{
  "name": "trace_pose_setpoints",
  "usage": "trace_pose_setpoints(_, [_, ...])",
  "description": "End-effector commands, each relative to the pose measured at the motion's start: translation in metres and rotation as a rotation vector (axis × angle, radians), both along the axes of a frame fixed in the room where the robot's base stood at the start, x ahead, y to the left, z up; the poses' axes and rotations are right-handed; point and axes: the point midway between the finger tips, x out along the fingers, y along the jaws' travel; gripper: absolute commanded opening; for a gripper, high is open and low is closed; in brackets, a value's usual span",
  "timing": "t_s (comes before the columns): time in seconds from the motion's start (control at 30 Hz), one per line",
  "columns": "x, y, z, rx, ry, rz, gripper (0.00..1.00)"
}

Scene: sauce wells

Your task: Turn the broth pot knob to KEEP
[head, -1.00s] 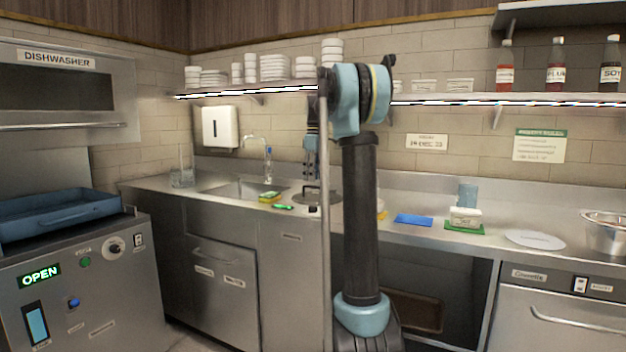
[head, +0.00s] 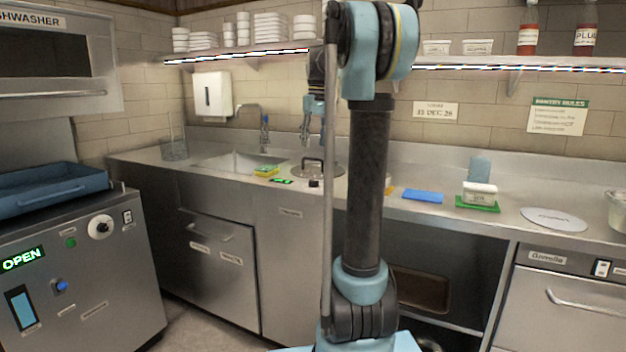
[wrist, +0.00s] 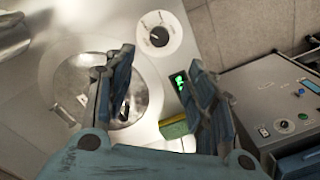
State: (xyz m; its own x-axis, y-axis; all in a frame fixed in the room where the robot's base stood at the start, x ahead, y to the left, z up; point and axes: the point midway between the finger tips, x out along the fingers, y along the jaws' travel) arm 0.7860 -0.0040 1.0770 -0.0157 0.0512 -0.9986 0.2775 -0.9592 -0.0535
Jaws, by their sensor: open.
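The broth pot knob (wrist: 158,36) is black on a round white dial in the wrist view; its markings are too small to read. In the head view the knob (head: 314,183) is a small dark spot at the counter's front edge. The round metal pot lid (wrist: 72,75) with its handle is set in the counter beside it. A small green-lit display (wrist: 178,80) is near the dial. My gripper (wrist: 160,60) is open and empty, its fingers spread above the counter, apart from the knob. In the head view my gripper (head: 314,138) hangs over the pot area, partly behind my arm.
A yellow-green sponge (head: 267,171) lies left of the pot, by the sink (head: 235,162). The dishwasher unit (head: 90,275) stands at left. A shelf (head: 240,55) runs above.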

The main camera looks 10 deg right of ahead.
Motion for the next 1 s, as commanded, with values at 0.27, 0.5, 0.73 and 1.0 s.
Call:
trace_pose_setpoints(0.27, [-0.001, -0.002, -0.050, 0.000, 0.000, -0.005, 0.51])
trace_pose_setpoints(0.5, [-0.002, 0.000, -0.092, 0.000, 0.000, -0.004, 0.51])
trace_pose_setpoints(0.73, [-0.002, 0.002, -0.124, 0.000, 0.000, -0.004, 0.51])
trace_pose_setpoints(1.0, [-0.002, 0.003, -0.138, 0.000, 0.000, -0.004, 0.51])
